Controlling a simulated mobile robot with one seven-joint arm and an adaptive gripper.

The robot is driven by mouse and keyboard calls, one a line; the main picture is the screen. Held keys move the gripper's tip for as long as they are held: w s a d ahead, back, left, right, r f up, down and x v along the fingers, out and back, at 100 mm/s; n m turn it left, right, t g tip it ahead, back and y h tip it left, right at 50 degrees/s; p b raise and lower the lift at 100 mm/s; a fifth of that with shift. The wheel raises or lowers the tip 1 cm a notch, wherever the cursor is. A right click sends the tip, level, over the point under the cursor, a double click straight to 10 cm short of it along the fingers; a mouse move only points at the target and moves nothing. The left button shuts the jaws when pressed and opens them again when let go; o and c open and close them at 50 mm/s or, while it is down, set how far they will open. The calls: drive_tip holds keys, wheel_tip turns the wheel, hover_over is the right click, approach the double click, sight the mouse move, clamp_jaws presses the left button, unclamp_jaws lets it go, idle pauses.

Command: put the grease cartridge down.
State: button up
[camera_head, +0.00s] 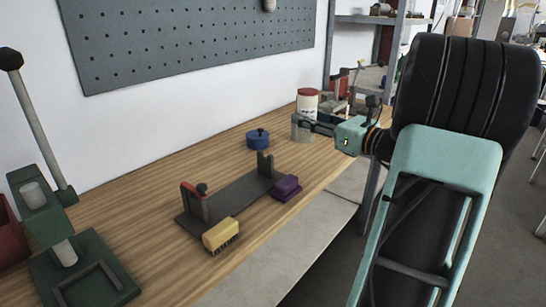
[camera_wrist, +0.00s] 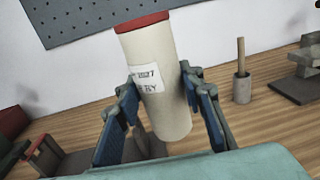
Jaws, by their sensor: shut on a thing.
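The grease cartridge (camera_head: 307,100) is a cream cylinder with a red cap, over the far end of the wooden bench (camera_head: 136,192). In the wrist view the cartridge (camera_wrist: 158,85) has a printed white label and stands between the two blue-padded fingers. My gripper (camera_head: 303,124) is shut on its body; it also shows in the wrist view (camera_wrist: 165,112). The cartridge looks near upright, cap up. I cannot tell whether its lower end touches the bench.
A dark fixture (camera_head: 228,200) sits mid-bench, with a yellow brush (camera_head: 221,235) and purple block (camera_head: 286,188) beside it. A blue lidded pot (camera_head: 257,138) is behind. A green press (camera_head: 85,270) stands at left. A grey holder with a wooden stick (camera_wrist: 241,88) stands right of the cartridge.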

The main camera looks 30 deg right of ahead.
drive_tip(key=shift+w+d+f+b, duration=0.45)
drive_tip(key=shift+w+d+f, duration=1)
drive_tip(key=shift+f, duration=0.6)
drive_tip(key=shift+w+d+f+b, duration=0.5)
drive_tip(key=shift+w+d+f, duration=0.95)
drive_tip(key=shift+f, duration=0.55)
drive_tip(key=shift+w+d+f+b, duration=0.45)
drive_tip(key=shift+w+d+f, duration=1)
drive_tip(key=shift+f, duration=0.6)
drive_tip(key=shift+w+a+f, duration=0.1)
drive_tip(key=o, duration=1.4)
drive_tip(key=p+v, duration=0.1)
drive_tip(key=v, duration=1.1)
